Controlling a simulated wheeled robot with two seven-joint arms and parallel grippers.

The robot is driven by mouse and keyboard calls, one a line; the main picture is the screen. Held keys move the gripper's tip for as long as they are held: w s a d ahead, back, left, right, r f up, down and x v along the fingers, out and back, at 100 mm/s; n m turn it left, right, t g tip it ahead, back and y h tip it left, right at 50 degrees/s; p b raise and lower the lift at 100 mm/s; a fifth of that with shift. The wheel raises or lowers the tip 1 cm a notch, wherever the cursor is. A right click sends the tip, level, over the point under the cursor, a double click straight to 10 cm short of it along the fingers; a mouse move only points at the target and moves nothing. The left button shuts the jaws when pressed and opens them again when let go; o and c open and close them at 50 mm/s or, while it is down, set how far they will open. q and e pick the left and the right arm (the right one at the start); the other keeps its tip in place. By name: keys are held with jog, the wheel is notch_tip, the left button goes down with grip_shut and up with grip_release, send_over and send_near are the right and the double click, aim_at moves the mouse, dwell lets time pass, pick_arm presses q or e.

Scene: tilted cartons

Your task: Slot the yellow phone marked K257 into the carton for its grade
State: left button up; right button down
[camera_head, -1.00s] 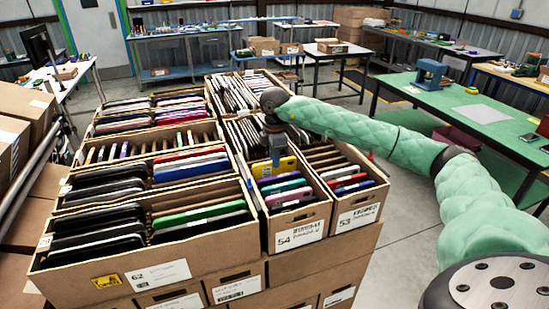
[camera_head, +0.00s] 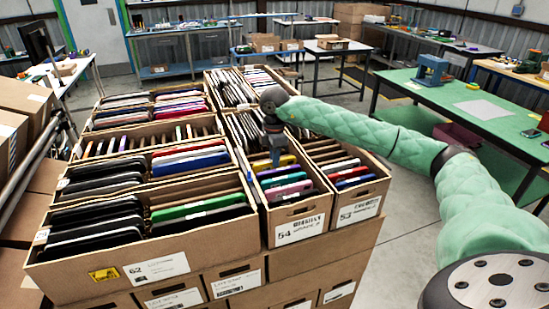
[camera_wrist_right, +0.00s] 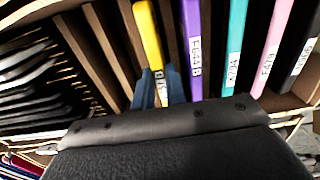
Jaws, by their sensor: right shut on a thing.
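The yellow phone (camera_head: 288,160) stands on edge in the carton numbered 54 (camera_head: 320,207), low among its slots. In the wrist view the yellow phone (camera_wrist_right: 149,35) has the blue fingers of my right gripper (camera_wrist_right: 160,88) on both sides. The gripper is shut on it; its label is partly hidden and I cannot read it. In the head view my right gripper (camera_head: 275,158) reaches down into the carton. A purple phone (camera_wrist_right: 193,50), a teal phone (camera_wrist_right: 234,50) and a pink phone (camera_wrist_right: 272,45) stand beside it. My left gripper is not in view.
The carton numbered 53 (camera_head: 378,188) stands right of it, with several phones. The carton numbered 62 (camera_head: 85,290) on the left holds black, green and other devices. Thin dividers stand close around the fingers. A green table (camera_head: 470,125) is at the right.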

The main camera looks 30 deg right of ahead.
pick_arm(q)
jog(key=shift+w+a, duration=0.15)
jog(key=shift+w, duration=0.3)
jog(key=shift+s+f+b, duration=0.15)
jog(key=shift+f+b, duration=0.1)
jog(key=shift+b, duration=0.05)
pick_arm(e)
jog(key=shift+f, duration=0.3)
dwell(0.4)
jog(key=c, duration=1.3)
grip_release()
jog(key=shift+c, duration=0.2)
